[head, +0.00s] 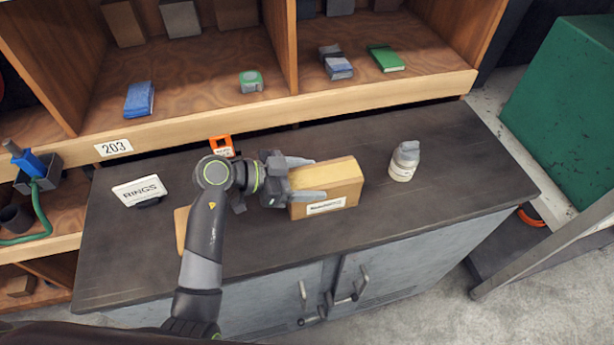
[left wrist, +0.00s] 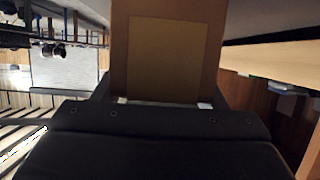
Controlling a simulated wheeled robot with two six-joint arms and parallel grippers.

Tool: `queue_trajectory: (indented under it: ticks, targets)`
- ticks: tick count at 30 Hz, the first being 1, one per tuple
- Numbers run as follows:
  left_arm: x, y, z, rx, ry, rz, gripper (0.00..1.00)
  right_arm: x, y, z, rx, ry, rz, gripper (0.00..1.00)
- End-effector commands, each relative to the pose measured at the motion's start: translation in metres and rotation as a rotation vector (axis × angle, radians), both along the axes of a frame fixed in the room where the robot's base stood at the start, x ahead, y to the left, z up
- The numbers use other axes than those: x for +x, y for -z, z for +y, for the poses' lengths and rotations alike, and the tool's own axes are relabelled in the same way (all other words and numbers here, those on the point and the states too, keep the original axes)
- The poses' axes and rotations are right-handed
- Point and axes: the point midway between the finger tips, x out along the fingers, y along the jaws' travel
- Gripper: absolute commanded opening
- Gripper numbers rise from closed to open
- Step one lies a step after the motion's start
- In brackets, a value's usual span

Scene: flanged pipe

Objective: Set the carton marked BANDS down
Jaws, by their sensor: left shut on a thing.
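A tan carton (head: 340,172) with a white label is in my left gripper (head: 308,178), over the dark worktop (head: 420,215). The label's print is too small to read surely. The gripper's fingers are shut on the carton from opposite sides, and the carton sticks out to the right of them. In the left wrist view the carton (left wrist: 175,60) fills the upper middle, between the fingers. I cannot tell whether its underside touches the worktop. My right gripper is in neither view.
A white RINGS label (head: 140,190) stands at the worktop's left. An orange item (head: 221,146) is at the back edge. A tan object (head: 181,228) is partly hidden by my arm. A grey-capped white bottle (head: 404,164) stands right of the carton. The worktop's front right is clear.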

Motion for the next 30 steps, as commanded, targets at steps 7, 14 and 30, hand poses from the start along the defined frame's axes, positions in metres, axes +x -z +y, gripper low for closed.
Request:
queue_trajectory:
  ticks: [7,14,30]
  targets:
    - [0.000,0.001,0.000,0.000,0.000,0.000,0.87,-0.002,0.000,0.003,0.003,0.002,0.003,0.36]
    - [0.000,0.001,0.000,0.000,0.000,0.000,0.87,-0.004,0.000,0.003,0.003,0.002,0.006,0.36]
    - [-0.018,-0.023,0.058,0.007,-0.001,-0.003,0.87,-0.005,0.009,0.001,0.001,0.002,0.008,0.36]
